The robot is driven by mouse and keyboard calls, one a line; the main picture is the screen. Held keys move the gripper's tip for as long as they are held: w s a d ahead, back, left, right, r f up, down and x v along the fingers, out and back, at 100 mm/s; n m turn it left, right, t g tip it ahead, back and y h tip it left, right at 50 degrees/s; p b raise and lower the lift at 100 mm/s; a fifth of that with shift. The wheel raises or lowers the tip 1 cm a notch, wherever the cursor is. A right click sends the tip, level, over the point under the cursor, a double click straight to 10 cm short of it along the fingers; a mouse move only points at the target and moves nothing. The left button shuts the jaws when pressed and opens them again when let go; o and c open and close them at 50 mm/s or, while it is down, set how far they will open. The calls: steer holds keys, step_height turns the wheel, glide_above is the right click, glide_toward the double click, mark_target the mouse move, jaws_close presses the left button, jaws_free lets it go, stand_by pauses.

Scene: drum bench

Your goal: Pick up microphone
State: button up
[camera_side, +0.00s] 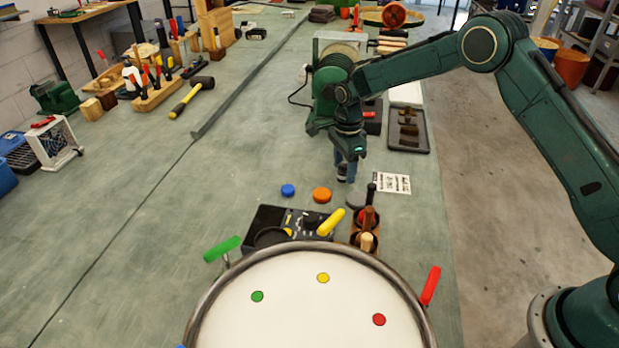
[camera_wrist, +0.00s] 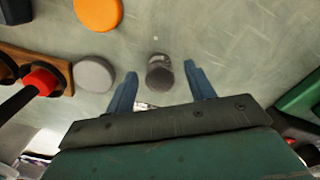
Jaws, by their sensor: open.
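A small dark grey cylinder with a lighter band, which looks like the microphone, shows between the blue fingers in the wrist view (camera_wrist: 159,76). In the side view it is a small dark shape (camera_side: 342,173) at the fingertips, partly hidden by them. My gripper (camera_side: 346,166) points down over the bench and is open. In the wrist view my gripper (camera_wrist: 161,70) has one finger on each side of the cylinder, with gaps visible. I cannot tell how far the fingertips are above the bench.
A grey disc (camera_wrist: 95,74) and a wooden holder with a red-topped tool (camera_wrist: 40,82) lie left in the wrist view. Orange (camera_side: 322,195) and blue (camera_side: 288,190) discs, a white printed card (camera_side: 396,183) and a drum (camera_side: 300,310) are nearby. The bench's left middle is clear.

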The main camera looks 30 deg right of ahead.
mark_target(344, 165)
steer(key=shift+f, duration=0.2)
steer(key=shift+c, duration=0.4)
steer(key=c, duration=1)
steer(key=shift+o, duration=0.2)
steer(key=shift+r, duration=0.1)
step_height(344, 165, up, 20)
stand_by(0.4)
steer(key=s+a+n, duration=0.1)
steer(key=s+a, duration=0.4)
steer(key=a, duration=0.4)
steer(key=s+a+f+n, duration=0.1)
steer(key=s+a+n, duration=0.1)
steer(key=s+a, duration=0.4)
steer(key=s+a+f+n, duration=0.1)
steer(key=s+a, duration=0.4)
steer(key=a, duration=0.8)
steer(key=shift+s+a+n, duration=0.25)
steer(key=shift+s+n, duration=0.05)
